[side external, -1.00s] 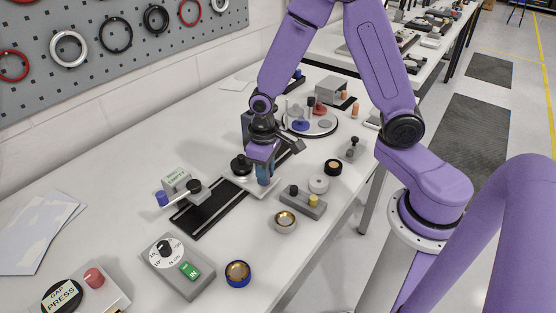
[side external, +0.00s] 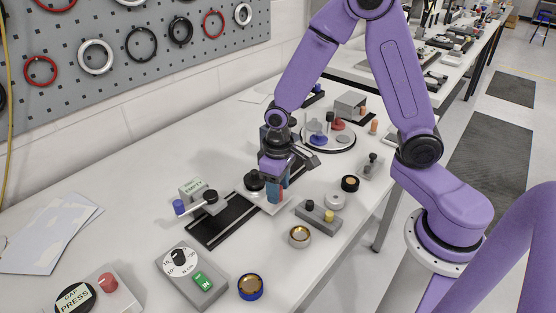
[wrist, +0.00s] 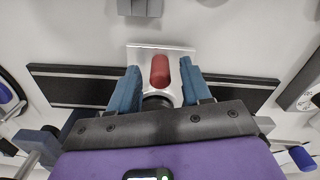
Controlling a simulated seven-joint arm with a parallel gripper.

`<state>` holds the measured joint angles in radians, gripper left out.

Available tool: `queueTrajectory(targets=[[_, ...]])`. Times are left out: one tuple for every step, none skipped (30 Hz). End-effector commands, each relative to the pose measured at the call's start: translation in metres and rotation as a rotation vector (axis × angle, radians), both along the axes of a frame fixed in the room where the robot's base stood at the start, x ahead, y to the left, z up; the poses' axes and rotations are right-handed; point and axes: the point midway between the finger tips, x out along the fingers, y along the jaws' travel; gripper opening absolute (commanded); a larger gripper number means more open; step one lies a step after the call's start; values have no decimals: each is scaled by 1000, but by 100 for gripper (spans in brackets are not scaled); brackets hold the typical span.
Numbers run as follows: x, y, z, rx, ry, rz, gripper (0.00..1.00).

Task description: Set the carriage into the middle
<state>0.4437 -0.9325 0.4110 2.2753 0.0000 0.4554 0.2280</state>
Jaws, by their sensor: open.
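The carriage is a pale plate (side external: 270,206) with a black round knob (side external: 254,181), sitting across a long black rail (side external: 222,222). In the wrist view the carriage plate (wrist: 150,50) carries an upright red grip (wrist: 160,70), and the rail (wrist: 75,86) shows on both sides of it. My gripper (side external: 276,190) is low over the carriage. In the wrist view its two blue fingers (wrist: 160,88) stand either side of the red grip, with visible gaps. The gripper is open and holds nothing. The lower fingertips and their exact height against the grip are hard to tell.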

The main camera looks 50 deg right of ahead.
Motion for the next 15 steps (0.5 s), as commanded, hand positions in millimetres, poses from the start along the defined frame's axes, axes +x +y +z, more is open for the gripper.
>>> queueTrajectory(targets=[[1,1,5,2,-5,0,48],[1,1,9,2,-5,0,48],[1,1,14,3,-6,1,48],[1,1,18,4,-6,0,48],[1,1,23,4,-6,0,48],[1,1,30,4,-7,0,48],[2,1,35,4,-8,0,48],[2,1,41,4,-8,0,48],[1,1,48,4,-7,0,48],[1,1,53,4,-7,0,48],[1,1,59,4,-8,0,48],[2,1,67,4,-8,1,48],[2,1,73,5,-9,1,48],[1,1,79,4,-8,1,48],[1,1,87,4,-8,1,48]])
